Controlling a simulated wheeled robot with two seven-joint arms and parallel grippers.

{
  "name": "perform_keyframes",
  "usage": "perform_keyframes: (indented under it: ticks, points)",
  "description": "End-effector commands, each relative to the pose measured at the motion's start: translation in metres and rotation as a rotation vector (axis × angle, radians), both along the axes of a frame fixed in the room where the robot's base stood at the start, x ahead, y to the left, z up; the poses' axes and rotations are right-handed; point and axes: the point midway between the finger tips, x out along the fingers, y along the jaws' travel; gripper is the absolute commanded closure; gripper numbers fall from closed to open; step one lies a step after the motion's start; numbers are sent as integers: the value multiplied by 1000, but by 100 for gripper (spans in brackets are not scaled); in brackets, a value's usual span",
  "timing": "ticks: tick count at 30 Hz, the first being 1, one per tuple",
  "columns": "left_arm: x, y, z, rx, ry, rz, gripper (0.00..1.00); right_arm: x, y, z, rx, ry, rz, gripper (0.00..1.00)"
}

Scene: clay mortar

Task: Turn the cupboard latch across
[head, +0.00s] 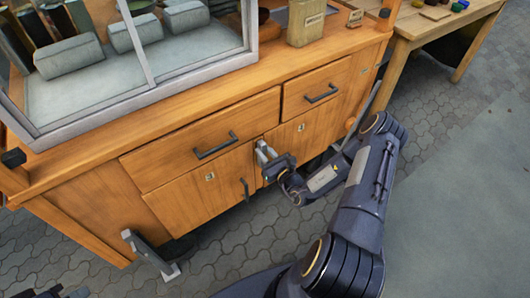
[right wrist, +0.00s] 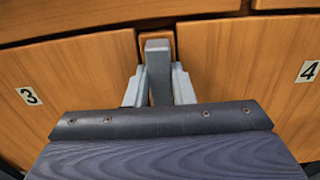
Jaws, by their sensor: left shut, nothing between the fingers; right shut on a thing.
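The cupboard latch (right wrist: 158,66) is a grey bar in the middle of the right wrist view, upright in that picture, in front of the narrow wooden strip between door 3 (right wrist: 75,85) and door 4 (right wrist: 255,70). My right gripper (right wrist: 158,88) is shut on the latch, with a finger on each side. In the head view my right gripper (head: 263,152) is at the cupboard front, just below the drawers, and hides most of the latch. A dark part of my left gripper (head: 62,293) shows at the lower left edge, away from the cupboard doors.
Two drawers with dark handles, the wide left one (head: 205,140) and the right one (head: 318,92), sit above the doors. A dark door handle (head: 245,189) is left of my right gripper. A glass case (head: 140,65) stands on top. Paved floor (head: 240,245) lies in front.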

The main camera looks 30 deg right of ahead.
Motion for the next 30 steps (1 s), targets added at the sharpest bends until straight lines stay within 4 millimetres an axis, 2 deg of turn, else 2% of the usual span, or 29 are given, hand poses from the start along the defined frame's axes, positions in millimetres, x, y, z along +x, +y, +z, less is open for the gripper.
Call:
perform_keyframes:
  ticks: [11,30]
  points:
    - [0,0,7,0,0,0,100,0,-8,0,214,17,-2,100]
    - [0,0,12,0,0,0,100,1,-24,-12,817,65,-2,100]
